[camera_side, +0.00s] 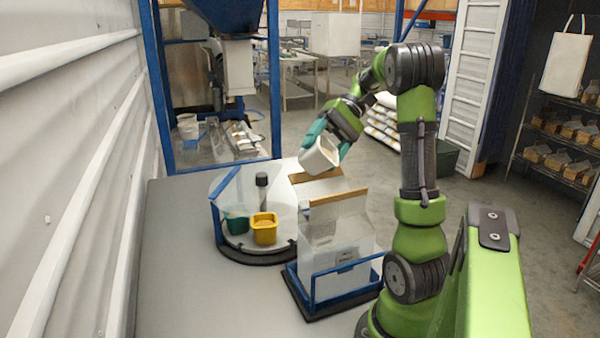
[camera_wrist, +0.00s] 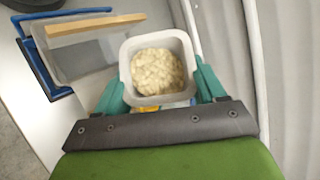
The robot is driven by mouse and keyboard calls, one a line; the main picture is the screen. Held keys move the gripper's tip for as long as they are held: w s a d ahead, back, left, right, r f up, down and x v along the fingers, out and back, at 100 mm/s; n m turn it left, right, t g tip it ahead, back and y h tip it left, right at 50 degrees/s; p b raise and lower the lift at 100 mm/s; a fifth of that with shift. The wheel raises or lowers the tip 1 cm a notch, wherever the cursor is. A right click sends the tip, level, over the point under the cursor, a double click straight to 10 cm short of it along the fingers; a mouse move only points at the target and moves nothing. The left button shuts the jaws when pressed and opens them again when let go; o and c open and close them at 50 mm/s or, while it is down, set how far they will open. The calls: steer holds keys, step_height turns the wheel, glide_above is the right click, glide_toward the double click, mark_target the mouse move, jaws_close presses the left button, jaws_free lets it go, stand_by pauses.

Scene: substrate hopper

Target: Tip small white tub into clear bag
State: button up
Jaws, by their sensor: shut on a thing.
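The small white tub (camera_side: 319,156) is held up in my gripper (camera_side: 330,138), tilted, above the clear bag. In the wrist view the tub (camera_wrist: 127,78) sits between the two teal fingers of my gripper (camera_wrist: 160,88), with pale clumpy material (camera_wrist: 158,72) inside. The clear bag (camera_side: 338,228) stands upright in a blue-railed holder (camera_side: 318,298), its mouth held open by wooden strips (camera_side: 338,197). In the wrist view the bag (camera_wrist: 75,62) is at upper left, beside the tub. I cannot see any material falling.
A round turntable (camera_side: 262,252) left of the bag carries a yellow tub (camera_side: 264,228), a green tub (camera_side: 237,223) and a dark-capped item (camera_side: 262,185) behind a clear guard. The grey bench top (camera_side: 190,290) is bare at front left. A corrugated wall borders the left side.

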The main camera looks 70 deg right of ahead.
mark_target(326, 161)
steer(key=n, duration=0.2)
steer(key=a+n, duration=0.1)
steer(key=n, duration=0.2)
steer(key=shift+f+n, duration=0.15)
steer(key=shift+n, duration=0.15)
steer(key=n, duration=0.3)
steer(key=shift+s+a+f, duration=0.1)
steer(key=shift+a+f, duration=0.15)
steer(key=n, duration=0.3)
steer(key=shift+s+a+f, duration=0.25)
steer(key=shift+s, duration=0.05)
steer(key=n, duration=0.3)
steer(key=shift+s+a+r+y, duration=0.15)
steer(key=shift+s+a+y, duration=0.05)
steer(key=shift+s+y, duration=0.1)
steer(key=shift+s+a+n, duration=0.1)
steer(key=shift+s+n, duration=0.1)
steer(key=shift+n, duration=0.5)
steer(key=shift+s+a+n, duration=0.1)
steer(key=shift+s+n, duration=0.05)
steer(key=shift+n, duration=0.55)
